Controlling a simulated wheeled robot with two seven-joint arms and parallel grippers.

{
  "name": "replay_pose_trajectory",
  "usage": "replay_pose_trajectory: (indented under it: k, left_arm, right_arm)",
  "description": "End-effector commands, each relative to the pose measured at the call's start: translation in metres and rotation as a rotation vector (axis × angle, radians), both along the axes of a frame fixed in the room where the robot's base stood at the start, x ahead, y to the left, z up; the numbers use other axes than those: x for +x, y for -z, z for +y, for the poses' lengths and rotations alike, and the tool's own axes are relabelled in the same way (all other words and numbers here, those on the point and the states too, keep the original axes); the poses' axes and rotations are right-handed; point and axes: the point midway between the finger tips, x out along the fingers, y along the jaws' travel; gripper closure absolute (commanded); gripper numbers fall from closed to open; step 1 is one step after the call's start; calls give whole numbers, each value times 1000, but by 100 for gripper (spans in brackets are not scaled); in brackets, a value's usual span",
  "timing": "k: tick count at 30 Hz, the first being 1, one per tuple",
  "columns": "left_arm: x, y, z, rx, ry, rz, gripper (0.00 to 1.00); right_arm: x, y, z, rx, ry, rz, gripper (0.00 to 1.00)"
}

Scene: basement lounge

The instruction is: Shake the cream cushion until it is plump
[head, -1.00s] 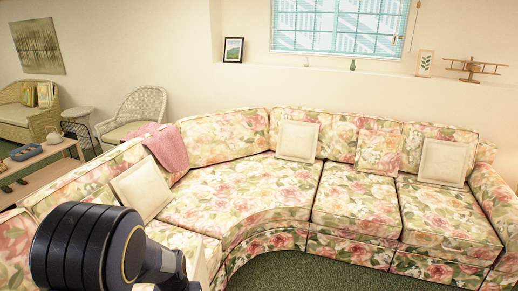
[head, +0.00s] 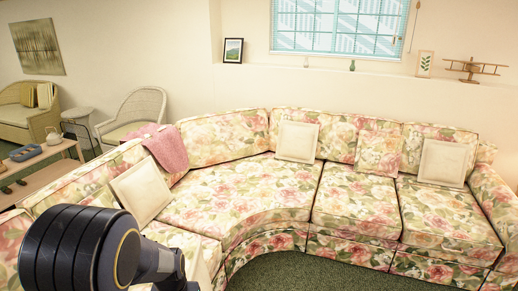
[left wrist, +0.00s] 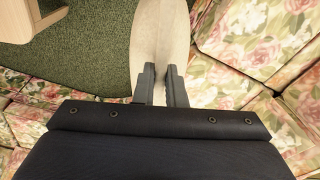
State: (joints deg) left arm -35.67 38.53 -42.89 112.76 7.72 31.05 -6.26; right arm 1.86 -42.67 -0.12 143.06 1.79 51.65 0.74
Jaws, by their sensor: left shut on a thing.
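My left gripper (left wrist: 159,78) is shut on a cream cushion (left wrist: 160,30), with its two fingers pinching the near end in the left wrist view. The cushion narrows towards the fingers and hangs in front of the sofa, over the green carpet. In the head view only a pale edge of what seems to be this cushion (head: 205,268) shows beside my left arm, which hides the gripper. My right gripper is in neither view.
A floral corner sofa (head: 240,195) fills the middle and right. Similar cream cushions lean on it at left (head: 142,190), centre (head: 297,141) and right (head: 443,162). A pink throw (head: 166,150) hangs over its back. A wooden table (head: 45,160) stands at left. Green carpet (head: 300,272) is clear in front.

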Motion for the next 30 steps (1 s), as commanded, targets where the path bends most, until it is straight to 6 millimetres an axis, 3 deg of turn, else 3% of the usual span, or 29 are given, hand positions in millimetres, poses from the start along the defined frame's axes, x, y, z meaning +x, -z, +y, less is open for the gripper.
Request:
replay_pose_trajectory:
  k: [1, 2, 4, 5, 8, 9, 12, 30]
  left_arm:
    - [10, -39, -4, -13, 8, -44, 100]
    - [8, -40, -3, -10, 6, -35, 100]
    - [3, 5, 0, 0, -2, -8, 100]
    - [3, 14, 0, -1, -2, -12, 100]
    - [10, -36, -4, -14, 7, -45, 100]
    - [8, -40, -3, -10, 6, -35, 100]
    - [3, 14, 0, -1, -2, -12, 100]
    - [7, 9, -2, -7, 3, -27, 100]
  right_arm:
    - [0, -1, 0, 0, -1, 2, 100]
    - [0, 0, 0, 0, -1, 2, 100]
    - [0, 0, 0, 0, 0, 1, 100]
    - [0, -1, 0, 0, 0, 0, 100]
    - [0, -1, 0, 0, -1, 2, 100]
    - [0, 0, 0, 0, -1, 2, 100]
    - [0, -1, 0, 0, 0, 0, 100]
    - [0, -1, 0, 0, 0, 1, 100]
